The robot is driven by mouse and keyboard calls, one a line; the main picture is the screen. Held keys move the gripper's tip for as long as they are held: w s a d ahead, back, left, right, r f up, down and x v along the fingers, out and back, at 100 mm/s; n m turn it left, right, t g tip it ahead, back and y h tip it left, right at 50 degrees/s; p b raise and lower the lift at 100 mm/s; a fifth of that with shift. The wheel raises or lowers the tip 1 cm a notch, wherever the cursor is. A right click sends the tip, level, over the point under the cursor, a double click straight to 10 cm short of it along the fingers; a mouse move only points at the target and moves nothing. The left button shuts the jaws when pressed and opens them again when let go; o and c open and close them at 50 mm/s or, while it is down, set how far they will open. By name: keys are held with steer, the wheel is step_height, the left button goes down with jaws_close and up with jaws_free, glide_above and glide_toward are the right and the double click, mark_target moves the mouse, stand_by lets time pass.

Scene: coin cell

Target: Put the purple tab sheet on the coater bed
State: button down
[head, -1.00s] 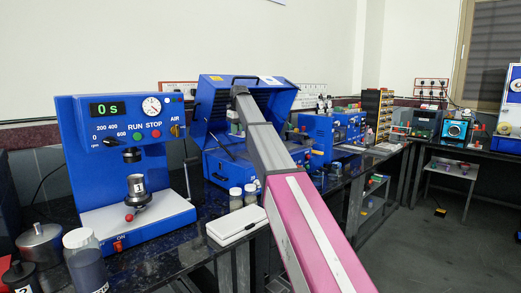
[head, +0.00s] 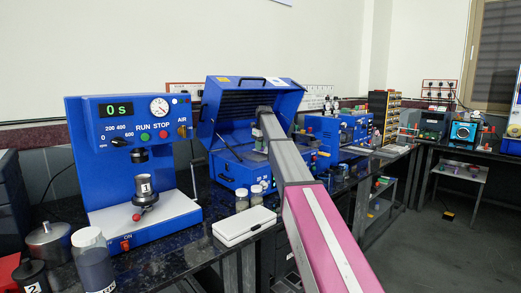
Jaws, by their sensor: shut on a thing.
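A blue bench machine (head: 222,175) with its ribbed lid (head: 217,118) raised stands mid-counter; it looks like the coater. Its bed is mostly hidden behind my arm and under the lid. My gripper (head: 260,144) is at the far end of my arm, in front of the lid opening and above the machine's body. It is small and partly hidden by my arm's last link. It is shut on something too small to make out. I see no purple sheet lying anywhere else. I cannot tell whether the gripper touches the machine.
A blue press-like machine (head: 140,115) with a "0 s" display stands at left. A white case (head: 245,226) and small jars (head: 242,198) lie before the coater. A larger jar (head: 91,262) and metal pot (head: 50,241) are at front left. More blue equipment (head: 340,133) stands behind, right.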

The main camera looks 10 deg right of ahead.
steer(key=shift+f, duration=0.6)
steer(key=shift+f, duration=0.1)
steer(key=c, duration=1.1)
jaws_free()
steer(key=shift+o, duration=0.2)
step_height(320, 180, up, 12)
steer(key=s+d, duration=0.1)
steer(key=shift+s, duration=0.2)
